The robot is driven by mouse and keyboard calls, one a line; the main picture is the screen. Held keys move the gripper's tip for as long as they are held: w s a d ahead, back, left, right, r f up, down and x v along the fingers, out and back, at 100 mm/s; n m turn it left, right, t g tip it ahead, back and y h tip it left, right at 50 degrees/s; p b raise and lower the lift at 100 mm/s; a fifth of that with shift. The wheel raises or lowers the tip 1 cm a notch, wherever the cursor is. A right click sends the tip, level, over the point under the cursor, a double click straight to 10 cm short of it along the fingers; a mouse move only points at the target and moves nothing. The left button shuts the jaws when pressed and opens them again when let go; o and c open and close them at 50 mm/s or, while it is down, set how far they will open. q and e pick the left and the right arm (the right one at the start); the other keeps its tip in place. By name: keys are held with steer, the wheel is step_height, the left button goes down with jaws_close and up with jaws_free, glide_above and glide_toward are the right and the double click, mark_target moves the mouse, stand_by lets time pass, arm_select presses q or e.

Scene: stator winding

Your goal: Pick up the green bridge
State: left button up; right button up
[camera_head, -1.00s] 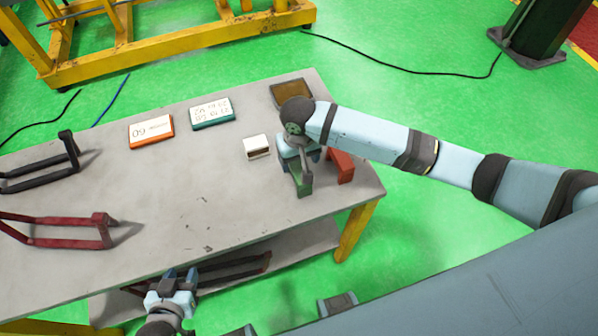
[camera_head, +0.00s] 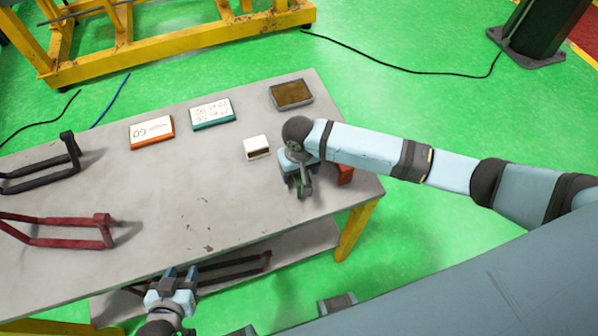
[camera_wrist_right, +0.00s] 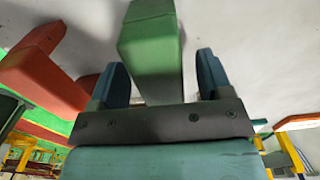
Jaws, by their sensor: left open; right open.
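The green bridge (camera_wrist_right: 150,45) shows in the right wrist view, with its end between the two blue fingers of my right gripper (camera_wrist_right: 162,75). Gaps show on both sides of it, so the fingers are open around it and not clamped. In the head view my right gripper (camera_head: 298,178) is low over the right end of the table and hides most or all of the green bridge. My left gripper (camera_head: 181,275) is open and empty, in front of the table's front edge.
A red bridge (camera_head: 345,174) stands close to the right of my right gripper, partly hidden, and also shows in the wrist view (camera_wrist_right: 45,75). A white block (camera_head: 256,146), a brown tray (camera_head: 291,94) and two signs lie farther back. Dark and red frames are at left.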

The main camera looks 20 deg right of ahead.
steer(key=shift+f, duration=0.15)
stand_by(0.4)
steer(key=shift+c, duration=0.4)
steer(key=c, duration=1)
